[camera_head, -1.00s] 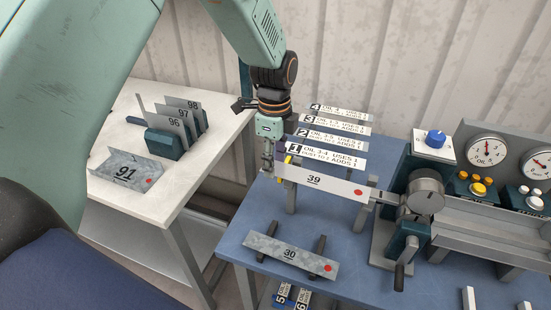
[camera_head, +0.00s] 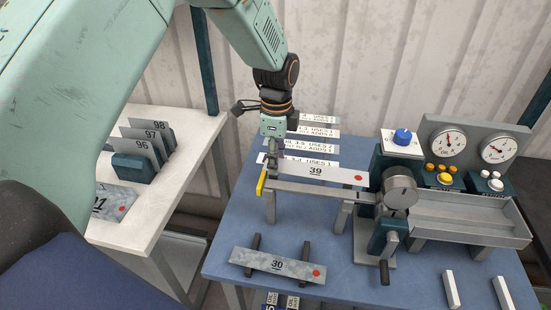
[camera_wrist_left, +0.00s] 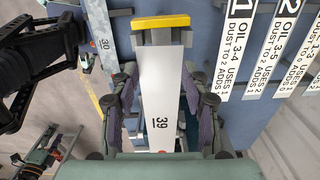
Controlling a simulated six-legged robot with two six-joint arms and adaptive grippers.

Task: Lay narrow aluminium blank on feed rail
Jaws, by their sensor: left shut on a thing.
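The narrow aluminium blank, marked 39 with a red dot (camera_head: 315,172), is in my left gripper (camera_head: 272,158), which is shut on its left part. In the left wrist view the blank (camera_wrist_left: 158,85) runs between the two fingers, its far end close to the yellow end stop (camera_wrist_left: 160,21). The grey feed rail (camera_head: 320,190) shows along the blank's lower edge in the head view, with the yellow stop (camera_head: 261,182) at its left end. The blank looks roughly parallel to the rail; I cannot tell whether they touch.
Blank 30 (camera_head: 278,264) lies on two dark supports at the front of the blue table (camera_head: 225,235). The bender's round clamp head (camera_head: 400,192) stands at the rail's right end. Numbered label strips (camera_head: 320,120) lie behind. A white side table (camera_head: 135,235) holds more blanks.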

